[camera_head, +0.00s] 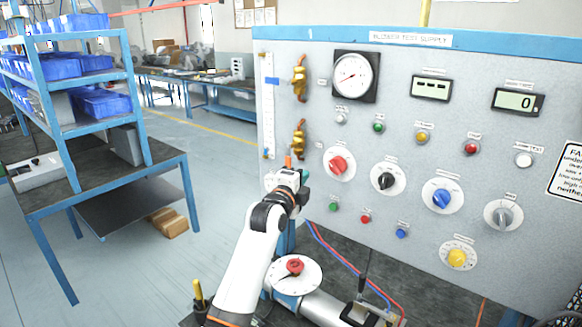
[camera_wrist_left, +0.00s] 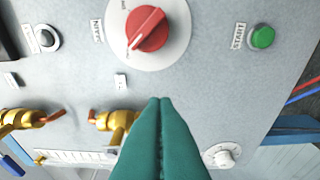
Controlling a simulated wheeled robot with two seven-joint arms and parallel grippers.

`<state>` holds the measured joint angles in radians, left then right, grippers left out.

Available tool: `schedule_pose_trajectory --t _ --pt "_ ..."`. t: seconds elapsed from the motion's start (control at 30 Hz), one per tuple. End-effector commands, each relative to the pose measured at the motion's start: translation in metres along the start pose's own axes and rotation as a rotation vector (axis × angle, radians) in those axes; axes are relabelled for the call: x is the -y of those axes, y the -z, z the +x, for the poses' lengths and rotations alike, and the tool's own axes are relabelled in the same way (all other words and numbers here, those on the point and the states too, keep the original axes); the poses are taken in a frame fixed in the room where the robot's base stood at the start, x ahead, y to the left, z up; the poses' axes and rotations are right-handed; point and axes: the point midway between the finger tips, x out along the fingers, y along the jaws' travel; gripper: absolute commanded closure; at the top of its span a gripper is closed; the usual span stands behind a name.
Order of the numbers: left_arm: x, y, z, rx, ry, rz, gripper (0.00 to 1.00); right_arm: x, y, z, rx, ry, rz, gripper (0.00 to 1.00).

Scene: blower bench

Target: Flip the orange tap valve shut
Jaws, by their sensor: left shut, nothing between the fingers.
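Two brass tap valves are mounted on the left part of the grey panel (camera_head: 400,130), an upper one (camera_head: 299,78) and a lower one (camera_head: 299,140). In the left wrist view the upper valve (camera_wrist_left: 25,119) and the lower valve (camera_wrist_left: 115,121) show at the left, each with a small orange-brown part. I cannot tell for sure which one is the orange tap or how its lever is set. My left gripper (camera_head: 304,175) is just below the lower valve. Its teal fingers (camera_wrist_left: 160,101) are shut and empty, pointing at the panel beside the lower valve; contact cannot be told.
A red knob (camera_head: 338,163) and green button (camera_head: 334,207) are close right of my gripper. A gauge (camera_head: 355,76), displays and more knobs fill the panel. A blue shelf rack (camera_head: 140,110) stands left, with clear floor between.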

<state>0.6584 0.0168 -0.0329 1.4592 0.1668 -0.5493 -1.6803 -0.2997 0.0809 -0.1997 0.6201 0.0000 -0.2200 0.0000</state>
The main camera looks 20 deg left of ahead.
Motion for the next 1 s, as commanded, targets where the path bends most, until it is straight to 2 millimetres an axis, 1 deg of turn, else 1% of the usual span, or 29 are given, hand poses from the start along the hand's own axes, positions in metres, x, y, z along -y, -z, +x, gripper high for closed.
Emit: schedule_pose_trajectory --t 0.03,0.07,0.1,0.2,0.3,0.4,0.83,1.0 --pt "-0.003 -0.001 0.007 0.001 0.002 -0.004 1.00 0.001 -0.001 -0.006 0.000 0.001 0.000 0.64" --pt "-0.003 -0.001 0.011 0.001 0.002 -0.003 1.00 0.001 -0.001 -0.007 0.000 0.001 -0.001 0.64" --pt "-0.004 0.010 0.012 -0.003 0.004 0.000 1.00 0.001 -0.001 -0.013 0.000 0.001 -0.001 0.64" --pt "-0.003 0.024 0.015 -0.002 0.002 0.000 1.00 0.002 -0.002 -0.020 0.000 0.002 -0.001 0.64" --pt "-0.002 0.033 0.017 -0.001 0.002 0.000 1.00 0.003 -0.002 -0.023 -0.001 0.003 -0.001 0.64" --pt "-0.001 0.037 0.018 0.000 0.000 0.001 1.00 0.003 -0.002 -0.025 -0.001 0.003 -0.001 0.64" --pt "0.001 0.039 0.018 0.000 -0.001 0.004 1.00 0.001 -0.002 -0.023 0.000 0.001 -0.001 0.64" --pt "0.004 0.041 0.018 0.000 -0.009 0.037 1.00 -0.003 -0.002 -0.015 0.001 -0.004 0.001 0.64"
